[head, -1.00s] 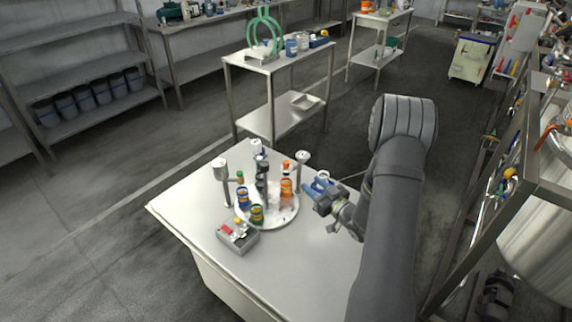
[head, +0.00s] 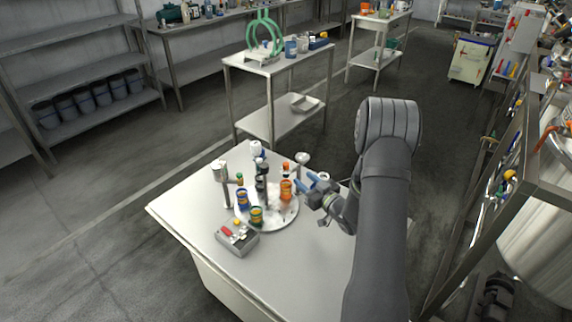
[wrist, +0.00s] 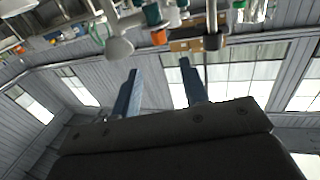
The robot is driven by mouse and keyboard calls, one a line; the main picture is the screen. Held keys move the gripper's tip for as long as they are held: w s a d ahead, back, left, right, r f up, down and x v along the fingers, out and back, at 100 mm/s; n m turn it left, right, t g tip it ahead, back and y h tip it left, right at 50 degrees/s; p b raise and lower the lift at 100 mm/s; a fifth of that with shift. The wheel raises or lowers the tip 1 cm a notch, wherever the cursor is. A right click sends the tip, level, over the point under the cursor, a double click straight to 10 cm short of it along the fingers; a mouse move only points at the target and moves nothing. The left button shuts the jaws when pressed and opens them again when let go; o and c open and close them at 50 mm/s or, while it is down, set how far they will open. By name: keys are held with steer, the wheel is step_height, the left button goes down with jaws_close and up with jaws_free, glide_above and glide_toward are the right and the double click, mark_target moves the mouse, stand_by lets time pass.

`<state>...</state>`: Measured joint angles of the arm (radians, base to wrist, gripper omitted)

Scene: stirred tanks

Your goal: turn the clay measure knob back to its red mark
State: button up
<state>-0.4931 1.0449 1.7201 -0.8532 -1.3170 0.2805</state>
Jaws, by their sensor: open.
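A round white tray (head: 284,222) on the table carries several coloured jars, including an orange one (head: 286,189) and a blue and yellow one (head: 242,197). Pale-headed posts stand around it, one at left (head: 220,170) and one at right (head: 302,159). I cannot tell which part is the clay measure knob, and no red mark is readable. My gripper (head: 306,181) is open and empty, just right of the tray near the orange jar.
A grey box (head: 240,243) with red and yellow parts sits at the tray's front left. The table's front right (head: 300,255) is bare. A steel side table (head: 275,66) stands behind; pipework and a steel tank (head: 540,225) stand at right.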

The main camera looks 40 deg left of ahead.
mark_target(288, 165)
steer(key=x, duration=1.1)
steer(key=shift+a, duration=0.15)
jaws_close()
